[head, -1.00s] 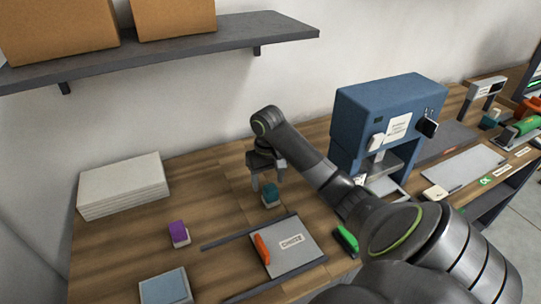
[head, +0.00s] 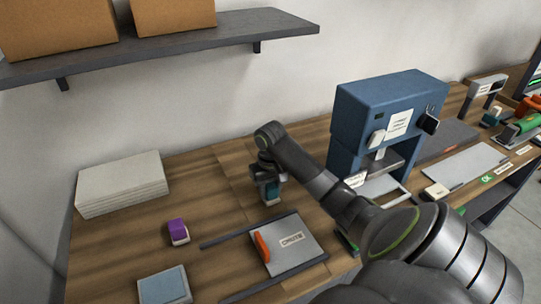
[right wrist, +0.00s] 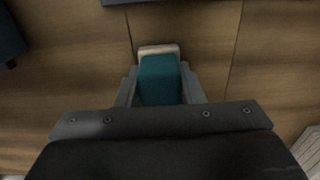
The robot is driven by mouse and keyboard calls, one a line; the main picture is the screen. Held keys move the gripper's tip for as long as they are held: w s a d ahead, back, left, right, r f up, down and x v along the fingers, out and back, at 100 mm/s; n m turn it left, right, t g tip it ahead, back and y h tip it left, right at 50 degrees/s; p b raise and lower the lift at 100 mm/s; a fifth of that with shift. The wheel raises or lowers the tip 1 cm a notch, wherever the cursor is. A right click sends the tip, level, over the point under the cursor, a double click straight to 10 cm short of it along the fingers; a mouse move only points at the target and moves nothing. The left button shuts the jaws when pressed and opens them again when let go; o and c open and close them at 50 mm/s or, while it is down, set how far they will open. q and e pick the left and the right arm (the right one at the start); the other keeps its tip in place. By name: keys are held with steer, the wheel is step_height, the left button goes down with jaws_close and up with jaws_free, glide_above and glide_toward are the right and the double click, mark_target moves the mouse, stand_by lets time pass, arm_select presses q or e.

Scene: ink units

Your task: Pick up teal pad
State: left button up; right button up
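The teal pad (head: 272,191) stands on the wooden bench, a small teal block with a pale base. My right gripper (head: 270,185) is lowered around it, one finger on each side. In the right wrist view the teal pad (right wrist: 160,80) lies between the fingers of my right gripper (right wrist: 160,86), with its pale end showing beyond them. The fingers are very close to its sides; I cannot tell whether they press on it. My left gripper is not in view.
A purple pad (head: 178,231) and a blue-topped box (head: 165,286) are at the left. A grey plate with an orange handle (head: 292,250) lies in front of the gripper. A blue machine (head: 355,125) stands to the right. A white stack (head: 122,185) is at the back left.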

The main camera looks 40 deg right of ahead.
mark_target(270, 185)
steer(key=c, duration=0.4)
steer(key=shift+c, duration=0.2)
steer(key=shift+r, duration=0.1)
steer(key=shift+r, duration=0.4)
step_height(270, 185, up, 3)
steer(key=shift+r, duration=0.15)
step_height(270, 185, up, 5)
steer(key=p, duration=0.4)
steer(key=shift+r+p, duration=0.4)
steer(key=shift+p, duration=0.25)
